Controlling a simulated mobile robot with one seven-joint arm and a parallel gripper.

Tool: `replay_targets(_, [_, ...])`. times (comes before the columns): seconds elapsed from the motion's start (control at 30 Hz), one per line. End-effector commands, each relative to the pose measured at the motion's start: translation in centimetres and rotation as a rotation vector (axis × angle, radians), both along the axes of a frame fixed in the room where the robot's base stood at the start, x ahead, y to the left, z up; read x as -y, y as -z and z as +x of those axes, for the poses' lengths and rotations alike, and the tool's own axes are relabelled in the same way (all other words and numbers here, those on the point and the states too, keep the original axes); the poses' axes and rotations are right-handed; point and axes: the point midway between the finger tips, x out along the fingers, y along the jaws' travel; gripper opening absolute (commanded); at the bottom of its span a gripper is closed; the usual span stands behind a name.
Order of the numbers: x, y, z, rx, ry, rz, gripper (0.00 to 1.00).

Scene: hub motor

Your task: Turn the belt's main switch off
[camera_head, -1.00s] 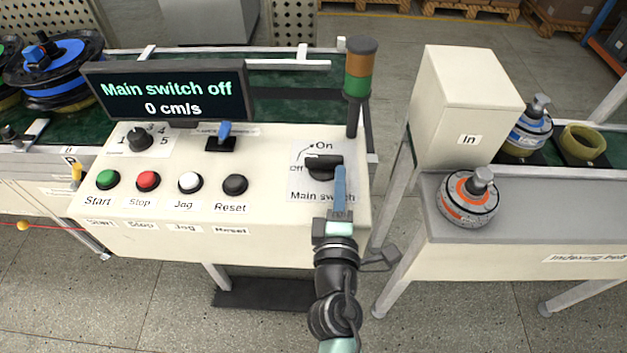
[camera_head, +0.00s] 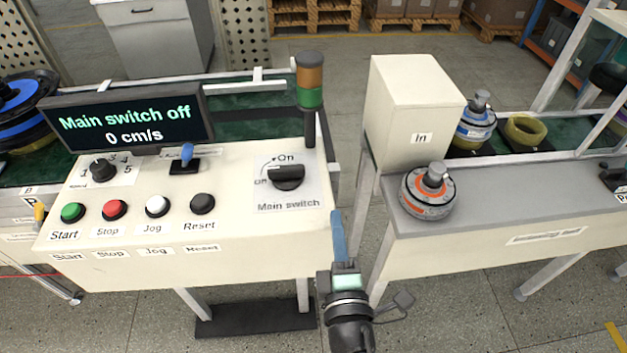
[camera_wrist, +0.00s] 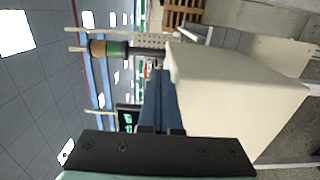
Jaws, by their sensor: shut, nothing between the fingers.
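The main switch (camera_head: 287,178) is a black rotary knob on a white label at the right end of the cream control panel (camera_head: 180,235). Its handle lies nearly level, toward the "Off" mark. The display (camera_head: 128,118) reads "Main switch off" and "0 cm/s". My gripper (camera_head: 337,218) is shut and empty, with blue fingers. It is right of and below the knob, apart from it, off the panel's right edge. In the wrist view my blue fingers (camera_wrist: 158,100) are close together, and the knob is not seen there.
Start, Stop, Jog and Reset buttons (camera_head: 203,204) line the panel. A signal tower (camera_head: 310,85) rises behind the switch. A cream box (camera_head: 415,110) marked "In" and a grey table (camera_head: 490,195) with a hub motor (camera_head: 428,190) stand at right. A gap separates panel and table.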

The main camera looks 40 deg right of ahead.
Motion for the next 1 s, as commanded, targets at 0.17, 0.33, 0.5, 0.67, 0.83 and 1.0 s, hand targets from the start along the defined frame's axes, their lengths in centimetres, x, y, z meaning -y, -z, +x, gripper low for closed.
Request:
replay_targets(0.17, [0.6,0.1,-2.3,-0.001,-0.001,0.001,0.0])
replay_targets(0.33, [0.8,0.0,-3.0,0.001,-0.002,0.0,0.0])
replay_targets(0.5, [0.8,-0.1,-3.1,0.001,-0.001,0.0,0.0])
replay_targets(0.67, [0.8,0.0,-3.1,0.001,-0.001,0.0,0.0])
replay_targets(0.83, [0.8,0.0,-3.0,0.001,-0.002,0.0,0.0])
replay_targets(1.0, [0.6,-1.1,-2.4,0.029,-0.005,0.014,0.0])
